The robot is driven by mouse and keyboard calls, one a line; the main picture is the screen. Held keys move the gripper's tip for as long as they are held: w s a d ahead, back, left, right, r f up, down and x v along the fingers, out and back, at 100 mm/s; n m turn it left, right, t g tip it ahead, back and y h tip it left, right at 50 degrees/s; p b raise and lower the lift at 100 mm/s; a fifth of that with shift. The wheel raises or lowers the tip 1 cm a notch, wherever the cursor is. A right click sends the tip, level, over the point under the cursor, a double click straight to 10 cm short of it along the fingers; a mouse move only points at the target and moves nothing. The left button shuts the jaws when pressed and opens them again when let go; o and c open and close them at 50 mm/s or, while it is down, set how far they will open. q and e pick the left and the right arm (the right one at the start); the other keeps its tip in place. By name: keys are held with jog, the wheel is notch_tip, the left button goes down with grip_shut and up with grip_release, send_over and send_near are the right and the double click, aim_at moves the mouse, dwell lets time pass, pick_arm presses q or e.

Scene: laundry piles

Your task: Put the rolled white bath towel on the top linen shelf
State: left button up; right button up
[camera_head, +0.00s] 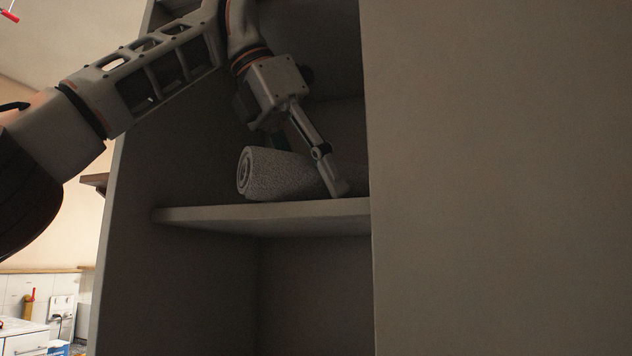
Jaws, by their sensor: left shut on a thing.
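The rolled white bath towel (272,174) looks grey in the dim light and lies on its side at the linen shelf (260,214), with its spiral end facing left. Its underside appears to touch the shelf board or sit just at it. My left gripper (325,180) reaches down from above and is shut on the towel. One finger shows in front of the towel toward its right part; the other finger is mostly hidden behind it. My right gripper is not in view.
The cabinet's left side wall (135,200) and a broad right panel (500,180) bound the shelf opening. Another compartment (310,290) below is empty where visible. A white counter (25,338) shows far off at lower left.

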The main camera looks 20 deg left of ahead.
aim_at(305, 162)
pick_arm(q)
jog(key=shift+a, duration=0.1)
jog(key=shift+f, duration=0.1)
jog(key=o, duration=1.4)
jog(key=shift+r, duration=0.25)
jog(key=shift+v, duration=1.45)
jog(key=s+a, duration=0.8)
jog(key=s, duration=0.1)
jog(key=shift+f, duration=0.1)
